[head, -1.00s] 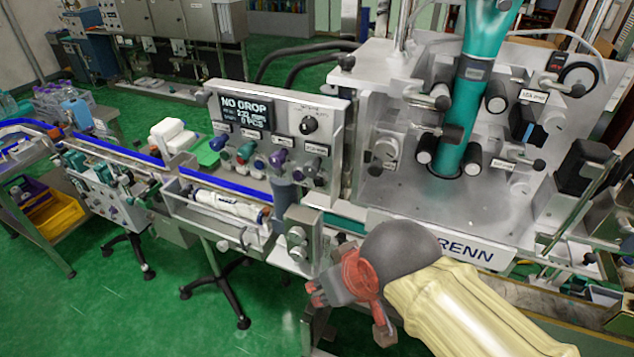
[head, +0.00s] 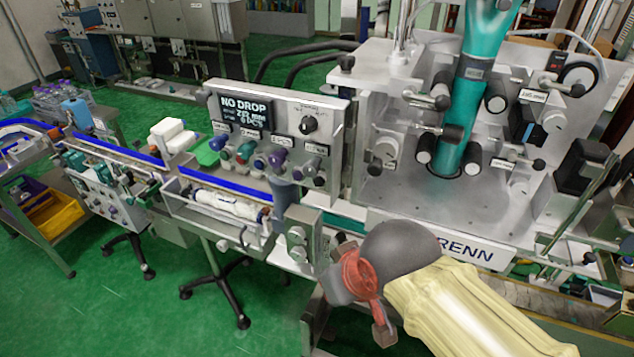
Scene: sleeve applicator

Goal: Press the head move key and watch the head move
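The grey control panel (head: 328,117) stands in the middle, facing me. Its dark screen (head: 243,113) reads "NO DROP" with smaller lines below. Several coloured keys or knobs, such as a green one (head: 244,151) and a purple one (head: 277,157), sit in a row below. Their labels are too small to read, so I cannot tell which is the head move key. The applicator head (head: 474,72) at the right has rollers around a teal sleeve. My gripper (head: 334,286) is low in front of the panel, apart from the keys; its fingers are not clear.
A post with round knobs (head: 297,236) stands just behind my gripper. A conveyor with blue rails (head: 107,149) runs left, with a white bundle (head: 224,204) in a tray below the panel. Green floor (head: 130,315) is open at the lower left.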

